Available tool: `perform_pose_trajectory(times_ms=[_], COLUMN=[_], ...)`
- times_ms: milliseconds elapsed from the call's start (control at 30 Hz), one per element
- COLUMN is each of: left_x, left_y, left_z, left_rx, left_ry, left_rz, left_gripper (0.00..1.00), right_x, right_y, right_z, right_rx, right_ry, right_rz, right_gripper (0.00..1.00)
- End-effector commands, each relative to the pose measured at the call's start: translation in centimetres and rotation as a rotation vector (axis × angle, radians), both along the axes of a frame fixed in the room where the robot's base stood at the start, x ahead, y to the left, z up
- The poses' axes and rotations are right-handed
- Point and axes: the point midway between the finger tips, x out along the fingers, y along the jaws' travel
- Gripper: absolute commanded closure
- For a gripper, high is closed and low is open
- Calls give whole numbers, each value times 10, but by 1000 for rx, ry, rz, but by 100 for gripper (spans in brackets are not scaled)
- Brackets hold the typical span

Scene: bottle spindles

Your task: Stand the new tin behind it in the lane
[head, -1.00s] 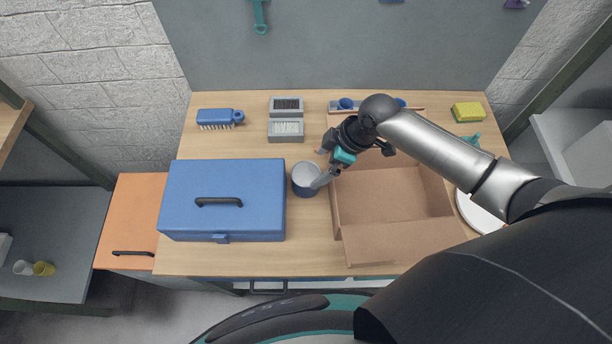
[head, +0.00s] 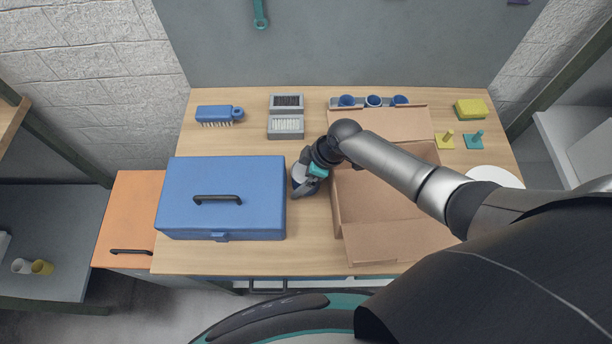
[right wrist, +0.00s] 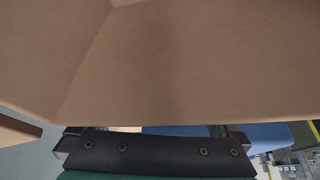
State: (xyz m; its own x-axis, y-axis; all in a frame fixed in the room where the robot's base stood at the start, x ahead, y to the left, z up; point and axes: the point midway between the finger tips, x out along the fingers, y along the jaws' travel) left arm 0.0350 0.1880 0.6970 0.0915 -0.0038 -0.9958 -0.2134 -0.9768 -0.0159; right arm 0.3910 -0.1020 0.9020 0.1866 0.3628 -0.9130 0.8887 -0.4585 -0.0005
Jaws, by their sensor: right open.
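A tin (head: 299,173) with a pale top and dark blue side stands on the table between the blue toolbox and the cardboard box. My right gripper (head: 306,183) is open at the tin, with its fingers around or just beside it; they partly hide it, and I cannot tell whether they touch. At the back, a narrow grey tray (head: 334,102), which looks like the lane, holds three blue tins in a row, the middle one (head: 373,101) among them. The right wrist view does not clearly show the tin. My left gripper is not in view.
The open cardboard box (head: 385,205) lies under my right arm; its brown board fills most of the right wrist view. The blue toolbox (head: 258,205) is close left of the tin.

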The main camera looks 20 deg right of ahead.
Motion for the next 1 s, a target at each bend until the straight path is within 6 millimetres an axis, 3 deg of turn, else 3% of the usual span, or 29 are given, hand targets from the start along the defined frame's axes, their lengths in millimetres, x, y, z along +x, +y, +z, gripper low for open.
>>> perform_pose_trajectory(times_ms=[333, 1000], left_x=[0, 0], left_y=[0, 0], left_z=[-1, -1], left_rx=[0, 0], left_ry=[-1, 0], left_rz=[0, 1], left_gripper=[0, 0], right_x=[1, 1], right_y=[1, 1], right_z=[-4, -4], right_rx=[0, 0], right_ry=[-1, 0], right_rz=[0, 0], right_gripper=[1, 76])
